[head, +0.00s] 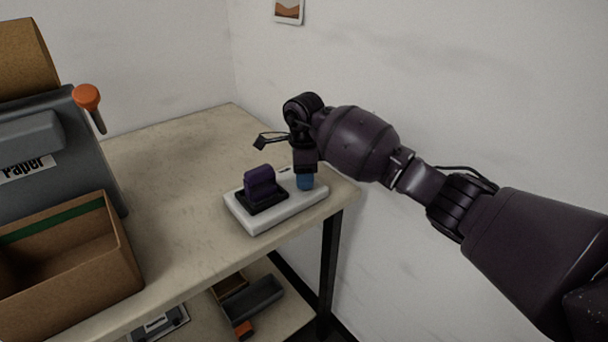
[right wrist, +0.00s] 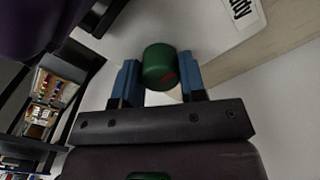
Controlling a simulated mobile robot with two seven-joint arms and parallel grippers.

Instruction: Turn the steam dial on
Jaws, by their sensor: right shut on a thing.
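In the head view, my right gripper (head: 305,181) points down at the right end of a white base (head: 284,211). My left gripper is in neither view.
A purple block (head: 262,187) on a black plate stands on the white base, left of my right gripper. An open cardboard box (head: 120,255) and a grey machine (head: 95,165) with an orange-knobbed lever stand at left. The wall is close behind; the middle tabletop (head: 175,185) is clear.

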